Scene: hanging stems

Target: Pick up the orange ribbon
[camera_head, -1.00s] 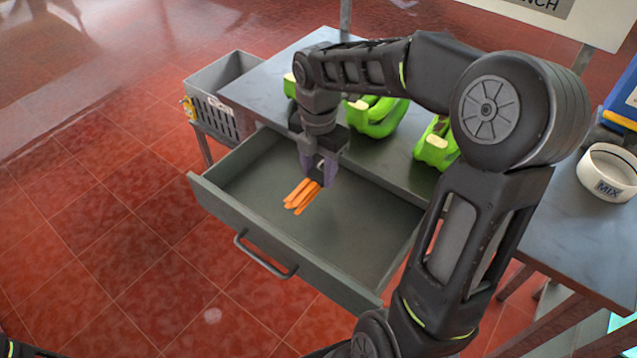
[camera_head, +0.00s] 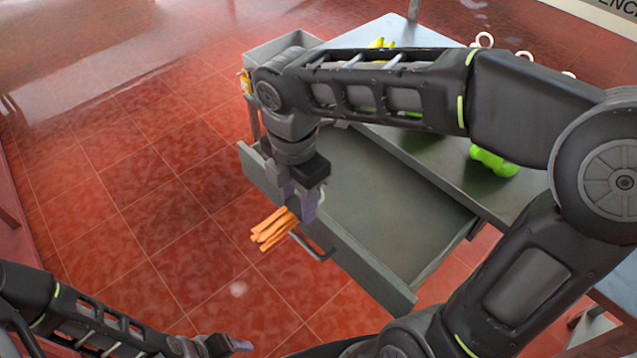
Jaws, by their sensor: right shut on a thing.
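The orange ribbon (camera_head: 272,228) is a small bundle of orange strips. Its upper right end is between the purple-grey fingers of my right gripper (camera_head: 299,204), which is shut on it and points down. The ribbon sticks out to the lower left, in front of the open drawer's front panel, with red floor behind it in the picture. My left gripper (camera_head: 236,345) is low at the bottom edge, away from the ribbon. Its fingers are too small and dark to show whether they are open.
The grey drawer (camera_head: 385,205) is pulled out and its visible inside is bare. Its handle (camera_head: 318,247) is close to the ribbon. A green object (camera_head: 494,161) lies on the grey bench top. A grey crate (camera_head: 275,48) stands behind, partly hidden by my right arm. The floor at left is clear.

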